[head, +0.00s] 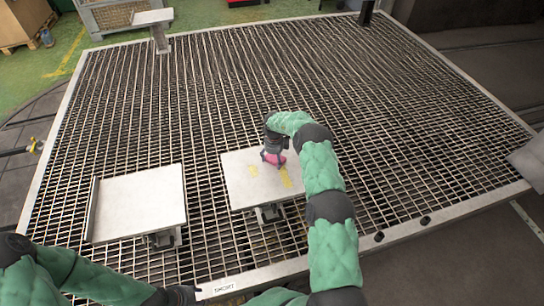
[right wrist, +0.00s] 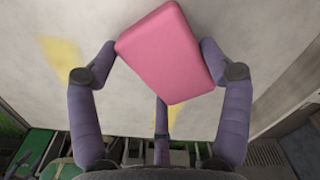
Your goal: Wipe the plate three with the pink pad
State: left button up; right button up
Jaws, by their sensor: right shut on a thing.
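The pink pad (head: 274,158) is over the pale square plate (head: 238,191) near the middle of the grating. In the right wrist view the pink pad (right wrist: 172,52) sits tilted between the fingers of my right gripper (right wrist: 160,72), which is shut on it. The pad is on or just above the plate; I cannot tell which. Yellow smears (head: 286,177) mark the plate beside the pad, and one smear (right wrist: 62,55) shows left of it in the right wrist view. My left gripper (head: 187,295) is low at the grating's front edge, and its fingers are unclear.
A second pale plate (head: 140,203) with a raised left edge stands to the left, with no smears visible. A small raised plate (head: 152,17) is at the back left, and a grey plate (head: 532,162) is at the right edge. The grating (head: 330,75) behind is clear.

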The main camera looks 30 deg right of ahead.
aim_at(284, 192)
jog(key=shift+s+a+p, duration=0.25)
jog(key=shift+s+p, duration=0.5)
jog(key=shift+s, duration=0.1)
jog(key=shift+s+a+p, duration=0.2)
jog(key=shift+s+p, duration=0.55)
jog(key=shift+s, duration=0.15)
jog(key=shift+s+a+p, duration=0.25)
jog(key=shift+s+p, duration=0.5)
jog(key=shift+s, duration=0.1)
jog(key=shift+s+a+p, duration=0.3)
jog(key=shift+s+p, duration=0.45)
jog(key=shift+s, duration=0.25)
jog(key=shift+s+a+p, duration=0.25)
jog(key=shift+s+p, duration=0.45)
jog(key=shift+s, duration=0.25)
jog(key=shift+s+a+r+p, duration=0.1)
jog(key=shift+s+a+p, duration=0.1)
jog(key=shift+s+p, duration=0.8)
jog(key=shift+s+a+p, duration=0.2)
jog(key=shift+s+p, duration=0.15)
jog(key=shift+s, duration=0.4)
jog(key=shift+s+a+p, duration=0.2)
jog(key=shift+s+p, duration=0.1)
jog(key=shift+s, duration=0.45)
jog(key=shift+s+a+f, duration=0.15)
jog(key=shift+s, duration=0.25)
jog(key=shift+s+a+f, duration=0.1)
jog(key=shift+s, duration=0.3)
